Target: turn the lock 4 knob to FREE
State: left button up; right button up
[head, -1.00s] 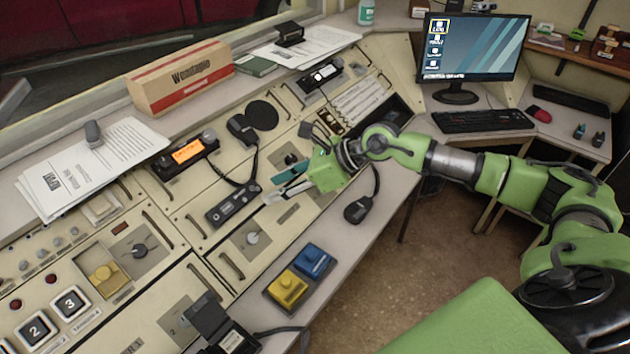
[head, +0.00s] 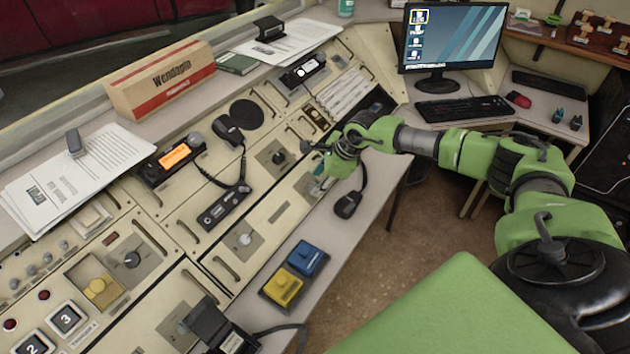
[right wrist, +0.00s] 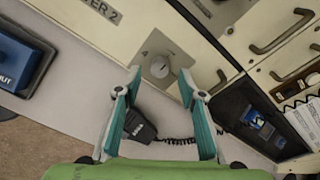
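The lock 4 knob (right wrist: 159,69) is a small pale round knob on a grey plate marked 4 in the right wrist view. Its position marks are too small to read. My right gripper (right wrist: 160,79) is open and empty, with its two teal fingers apart on either side of the knob in that view. The knob appears just beyond the fingertips; contact cannot be told. In the head view my right gripper (head: 319,170) points down at the console and its wrist hides that knob. My left gripper is not in view.
Blue (head: 305,258) and yellow (head: 281,287) push units stand to the left. Another knob (head: 245,240) and metal handles are nearby.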

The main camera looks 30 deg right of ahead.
aim_at(312, 187)
jog(key=shift+x, duration=1.25)
grip_shut()
